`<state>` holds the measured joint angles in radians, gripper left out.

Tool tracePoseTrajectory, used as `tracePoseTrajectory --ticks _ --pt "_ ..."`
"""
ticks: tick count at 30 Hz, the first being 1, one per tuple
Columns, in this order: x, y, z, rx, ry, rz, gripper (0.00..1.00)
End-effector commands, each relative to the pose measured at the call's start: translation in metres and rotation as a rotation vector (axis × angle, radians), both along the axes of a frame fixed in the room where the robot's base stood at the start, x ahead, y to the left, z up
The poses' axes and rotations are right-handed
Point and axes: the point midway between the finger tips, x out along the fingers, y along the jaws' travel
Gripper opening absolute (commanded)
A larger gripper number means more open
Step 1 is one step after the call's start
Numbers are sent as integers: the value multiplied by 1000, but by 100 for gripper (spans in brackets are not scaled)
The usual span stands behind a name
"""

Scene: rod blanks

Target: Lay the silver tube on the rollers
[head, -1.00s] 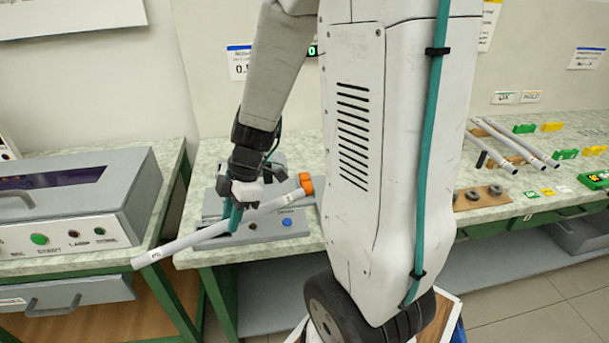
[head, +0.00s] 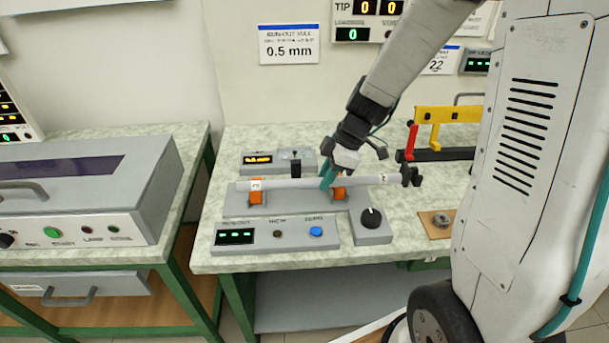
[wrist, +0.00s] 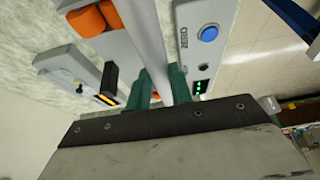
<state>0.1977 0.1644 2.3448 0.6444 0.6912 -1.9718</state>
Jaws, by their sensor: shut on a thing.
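The silver tube (head: 290,184) lies nearly level across the run-out station, in line with its orange rollers (head: 256,191). My gripper (head: 328,178) is shut on the tube right of its middle, close to the right-hand rollers (head: 339,192). The wrist view shows the teal fingers (wrist: 160,85) on both sides of the tube (wrist: 143,25), and one orange roller pair (wrist: 88,22) beside it in the picture. I cannot tell whether the tube touches the rollers or hangs just above them. The fingers partly hide the right-hand rollers.
A black part (head: 411,175) stands at the tube's right end. A grey knob box (head: 372,227) and a panel with a blue button (head: 316,231) stand in front. A small display unit (head: 258,160) is behind. A yellow and red fixture (head: 440,117) stands back right.

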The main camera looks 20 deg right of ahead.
Motion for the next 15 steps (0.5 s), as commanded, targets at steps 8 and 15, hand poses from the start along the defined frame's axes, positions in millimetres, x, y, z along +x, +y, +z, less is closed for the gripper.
tracePoseTrajectory --ticks 8,15 --pt "52 25 -6 0 1 1 0" --pt "66 31 -7 0 0 -1 0"
